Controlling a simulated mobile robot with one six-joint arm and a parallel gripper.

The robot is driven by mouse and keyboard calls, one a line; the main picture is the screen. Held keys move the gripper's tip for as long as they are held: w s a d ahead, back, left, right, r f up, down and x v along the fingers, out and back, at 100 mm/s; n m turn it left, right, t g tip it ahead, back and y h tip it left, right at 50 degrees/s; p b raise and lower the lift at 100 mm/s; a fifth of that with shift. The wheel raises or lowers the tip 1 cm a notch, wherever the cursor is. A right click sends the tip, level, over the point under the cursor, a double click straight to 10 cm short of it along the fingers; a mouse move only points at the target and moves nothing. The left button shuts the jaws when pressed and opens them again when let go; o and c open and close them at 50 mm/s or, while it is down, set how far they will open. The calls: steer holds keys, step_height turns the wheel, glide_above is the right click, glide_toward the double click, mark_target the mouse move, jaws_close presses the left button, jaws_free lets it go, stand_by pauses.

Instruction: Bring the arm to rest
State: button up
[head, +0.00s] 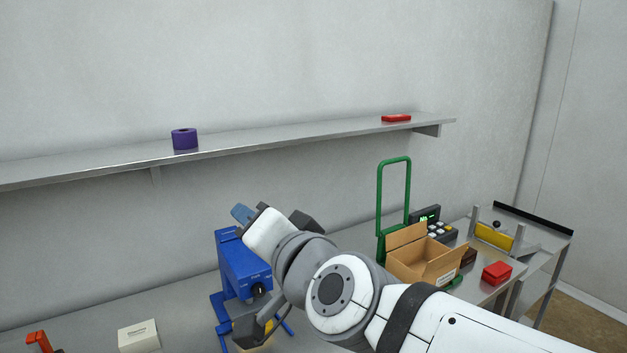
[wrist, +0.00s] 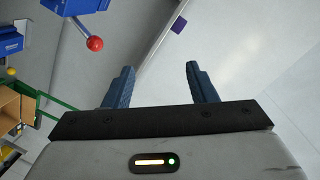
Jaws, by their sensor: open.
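My gripper (wrist: 161,86) shows in the wrist view with its two blue fingers apart and nothing between them. In the head view my gripper (head: 242,213) is raised at the end of my arm, beside and above the blue machine (head: 243,268), with its fingers pointing up and left toward the wall. My arm reaches in from the lower right and hides part of the bench. In the wrist view a lever with a red ball (wrist: 95,43) and blue parts lie to the left of the fingers, apart from them.
A wall shelf (head: 300,136) holds a purple roll (head: 185,139) and a red item (head: 396,118). Right of my arm stand a green frame (head: 379,210), an open cardboard box (head: 424,258), a keypad device (head: 440,230) and a red box (head: 497,273). A white box (head: 138,336) lies at lower left.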

steer(key=d+f+n+g+h, duration=0.25)
steer(key=d+f, duration=0.25)
steer(key=f, duration=0.3)
steer(key=d+f+n+g+h, duration=0.1)
steer(key=d+f+g+h, duration=0.25)
steer(key=d+f, duration=0.4)
steer(key=s+d+f+g+h, duration=0.3)
steer(key=s+d+f+g, duration=0.2)
steer(key=s+d+f, duration=0.4)
steer(key=s+b+x, duration=0.3)
steer(key=b+x, duration=1)
steer(key=shift+w+d+f, duration=0.25)
steer(key=shift+d+f, duration=0.15)
steer(key=shift+d, duration=0.05)
